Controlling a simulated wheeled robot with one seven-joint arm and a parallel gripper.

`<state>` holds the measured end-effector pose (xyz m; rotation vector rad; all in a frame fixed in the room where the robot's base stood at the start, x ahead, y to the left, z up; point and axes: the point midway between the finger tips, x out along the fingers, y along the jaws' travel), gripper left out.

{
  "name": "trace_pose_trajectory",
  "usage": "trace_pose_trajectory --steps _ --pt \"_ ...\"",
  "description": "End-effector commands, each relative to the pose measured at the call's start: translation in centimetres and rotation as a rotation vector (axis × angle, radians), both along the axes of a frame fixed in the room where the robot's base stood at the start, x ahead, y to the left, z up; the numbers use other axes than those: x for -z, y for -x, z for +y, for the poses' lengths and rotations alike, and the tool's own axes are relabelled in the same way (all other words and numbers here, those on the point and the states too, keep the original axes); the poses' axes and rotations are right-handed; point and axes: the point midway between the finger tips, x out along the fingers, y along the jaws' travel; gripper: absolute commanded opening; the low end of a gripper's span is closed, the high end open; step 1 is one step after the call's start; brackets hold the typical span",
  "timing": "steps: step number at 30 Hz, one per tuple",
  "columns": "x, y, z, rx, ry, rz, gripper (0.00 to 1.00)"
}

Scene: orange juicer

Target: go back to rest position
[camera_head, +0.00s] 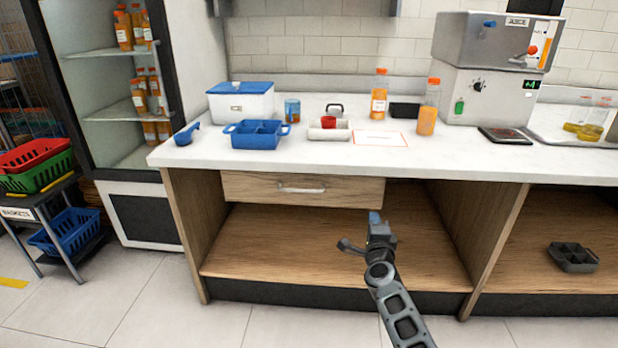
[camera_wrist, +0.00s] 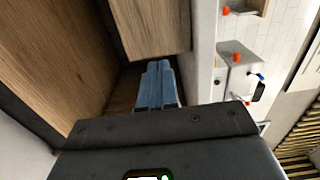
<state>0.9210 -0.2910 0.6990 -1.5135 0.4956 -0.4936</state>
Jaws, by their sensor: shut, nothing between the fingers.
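My gripper (camera_head: 374,217) is in front of the counter in the head view, below the worktop and near the open shelf under the drawer. Its blue fingers (camera_wrist: 156,84) show side by side in the wrist view, shut and empty. The wrist view is turned on its side and shows the wooden cabinet and part of the juicer. The closed drawer (camera_head: 302,188) is to the upper left of the gripper in the head view.
The white worktop (camera_head: 230,158) holds a blue divided tray (camera_head: 257,135), juice bottles (camera_head: 379,92) and the juicer (camera_head: 487,70). A grey tray (camera_head: 573,257) lies on the lower right shelf. A basket stand (camera_head: 60,240) is at the left. The floor in front is clear.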

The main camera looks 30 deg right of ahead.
Motion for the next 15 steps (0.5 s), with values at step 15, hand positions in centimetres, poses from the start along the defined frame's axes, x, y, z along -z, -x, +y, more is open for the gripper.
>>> trace_pose_trajectory --steps 15 --pt "2.1 8.0 4.3 -0.083 0.228 0.159 0.00"
